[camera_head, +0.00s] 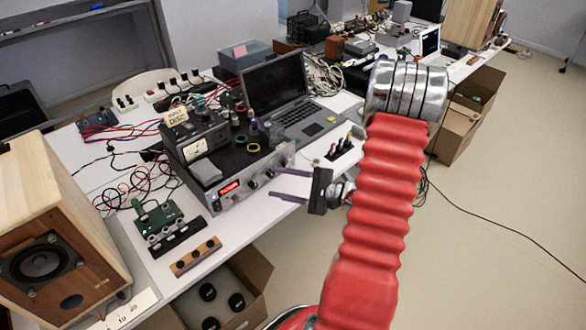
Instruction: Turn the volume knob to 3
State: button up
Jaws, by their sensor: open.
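A silver amplifier-like unit (228,200) with a red lit display (229,188) stands on the white table. Small round knobs (253,184) sit on its front panel, to the right of the display. Their markings are too small to read, and I cannot tell which one is the volume knob or where it points. My gripper (273,183) is open, its two purple fingers pointing left toward the right part of this front panel. The fingers are apart with nothing held between them. I cannot tell whether the tips touch a knob.
A laptop (290,100) sits behind the unit. A meter box (195,140) and small parts rest on top of it. A wooden speaker (55,235) stands at left, with a green circuit board (158,220) and a wooden knob strip (196,256) nearby. An open carton (255,275) is below.

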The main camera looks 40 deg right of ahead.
aim_at(289, 165)
jog(key=s+d+f+m+t+h, duration=0.1)
jog(key=s+d+f+m+h, duration=0.1)
jog(key=d, duration=0.4)
jog(key=s+d+f+m+t+h, duration=0.2)
jog(key=s+d+f+m+h, duration=0.1)
jog(key=d+f+m+h, duration=0.1)
notch_tip(289, 165, down, 2)
jog(key=d+h, duration=0.1)
jog(key=d, duration=0.1)
jog(key=shift+d+m, duration=0.3)
jog(key=shift+d, duration=0.05)
jog(key=shift+f, duration=0.1)
jog(key=w, duration=1.3)
jog(key=shift+w+a, duration=0.2)
jog(key=shift+w, duration=0.1)
jog(key=shift+c, duration=0.6)
jog(key=c, duration=0.9)
